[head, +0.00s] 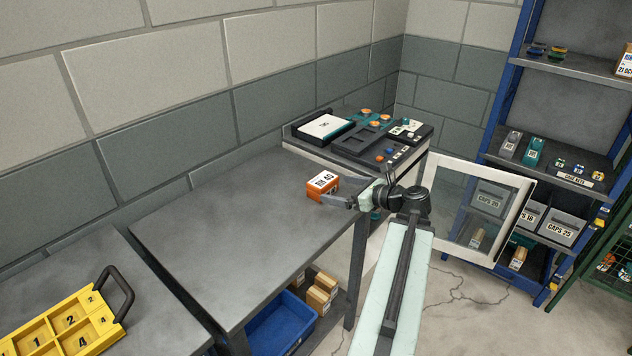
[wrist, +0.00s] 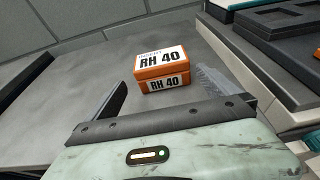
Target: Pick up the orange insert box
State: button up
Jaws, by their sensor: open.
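The orange insert box (head: 322,186) stands on the grey table (head: 225,225), near its right end. It has a white label reading "RH 40" on its top and its front. In the wrist view the box (wrist: 162,68) stands upright ahead of my gripper (wrist: 165,88), roughly midway between the two fingers and a little beyond or at their tips. My gripper is open and empty. In the head view my gripper (head: 342,192) reaches in from the right, close beside the box. I cannot tell whether a finger touches it.
A dark workstation (head: 360,138) with trays and small parts stands behind the table's right end. A yellow numbered tray (head: 62,330) is at lower left. A blue bin (head: 280,325) and cartons (head: 322,292) are below. Shelving with a glazed door (head: 486,210) is at right. The table's left is clear.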

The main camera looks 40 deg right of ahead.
aim_at(323, 184)
jog(key=b+x, duration=0.1)
jog(key=x, duration=0.2)
jog(key=b+x, duration=0.1)
jog(key=x, duration=0.3)
jog(key=shift+w+d+f, duration=0.1)
jog(key=shift+w+d, duration=0.1)
jog(key=shift+w, duration=0.1)
jog(key=c, duration=1.7)
notch_tip(323, 184, up, 10)
jog(key=p, duration=1)
jog(key=shift+r, duration=0.25)
jog(key=shift+f, duration=0.15)
